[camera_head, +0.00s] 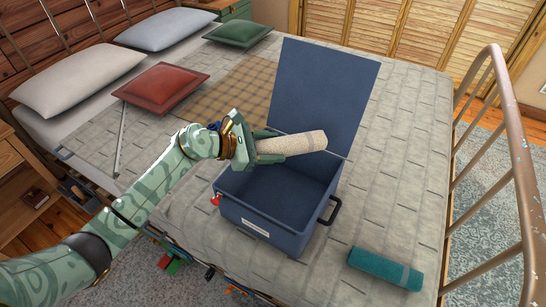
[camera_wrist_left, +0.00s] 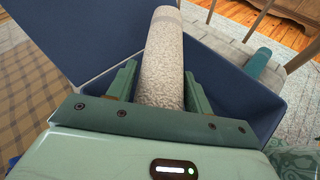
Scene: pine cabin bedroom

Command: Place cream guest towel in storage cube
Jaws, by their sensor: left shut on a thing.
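A rolled cream towel (camera_head: 294,146) is held in my left gripper (camera_head: 284,146), which is shut on it. The towel lies roughly level above the open storage cube (camera_head: 262,227), a navy box with its lid (camera_head: 322,95) raised at the back. In the left wrist view the towel (camera_wrist_left: 163,55) stretches away between the two green fingers (camera_wrist_left: 160,88), with the cube's blue wall (camera_wrist_left: 236,65) beyond. The part of the cube's inside that shows looks empty; the towel and gripper hide some of it. My right gripper is not in view.
The cube stands on a grey quilted bed (camera_head: 400,190). A rolled teal towel (camera_head: 385,268) lies to the right of the cube, near the bed's edge. A metal footboard (camera_head: 515,165) rises at the right. Pillows, including a red cushion (camera_head: 160,87), lie at the upper left.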

